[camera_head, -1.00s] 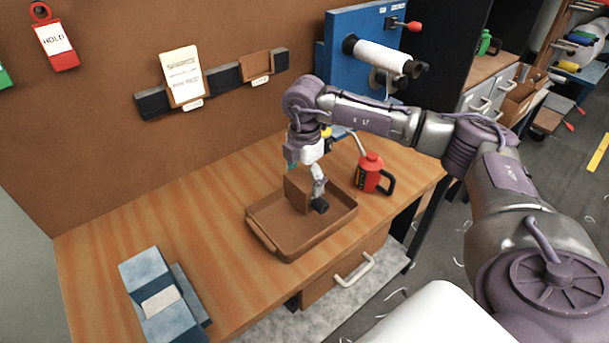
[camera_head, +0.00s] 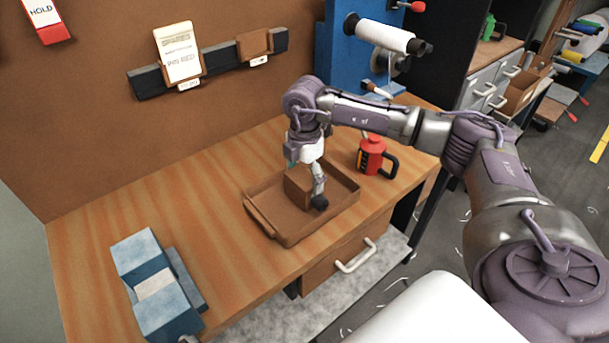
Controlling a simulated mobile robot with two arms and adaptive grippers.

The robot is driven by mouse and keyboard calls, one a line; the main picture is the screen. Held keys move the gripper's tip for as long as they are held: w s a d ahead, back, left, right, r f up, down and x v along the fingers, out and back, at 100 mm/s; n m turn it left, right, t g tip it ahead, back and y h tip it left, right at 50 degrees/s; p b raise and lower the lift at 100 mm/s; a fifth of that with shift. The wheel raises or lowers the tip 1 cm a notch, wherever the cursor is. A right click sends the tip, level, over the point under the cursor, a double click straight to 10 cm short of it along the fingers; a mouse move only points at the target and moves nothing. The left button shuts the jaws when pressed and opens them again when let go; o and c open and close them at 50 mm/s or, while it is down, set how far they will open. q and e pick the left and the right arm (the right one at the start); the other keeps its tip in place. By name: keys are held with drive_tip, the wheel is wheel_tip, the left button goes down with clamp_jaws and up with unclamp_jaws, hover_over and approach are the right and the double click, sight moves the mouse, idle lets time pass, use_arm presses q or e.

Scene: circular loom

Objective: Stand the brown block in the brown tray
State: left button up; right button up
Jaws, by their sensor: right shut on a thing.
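The brown tray (camera_head: 270,223) lies on the wooden bench, its handle side toward the lower left. The brown block (camera_head: 297,187) is upright inside the tray, toward its back middle. My right gripper (camera_head: 308,188) points down over the tray and is shut on the block. One dark fingertip shows at the block's right side; the other finger is hidden behind the block. I cannot tell whether the block's bottom touches the tray floor. My left gripper is not in view.
A red oil can (camera_head: 372,157) stands just right of the tray. A dark rail (camera_head: 216,71) with cards is on the back wall.

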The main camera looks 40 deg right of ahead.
sight(305, 176)
drive_tip(key=shift+f, duration=0.35)
drive_tip(key=o, duration=1.6)
wheel_tip(305, 176, up, 12)
drive_tip(key=shift+r, duration=0.1)
drive_tip(key=shift+s, duration=0.1)
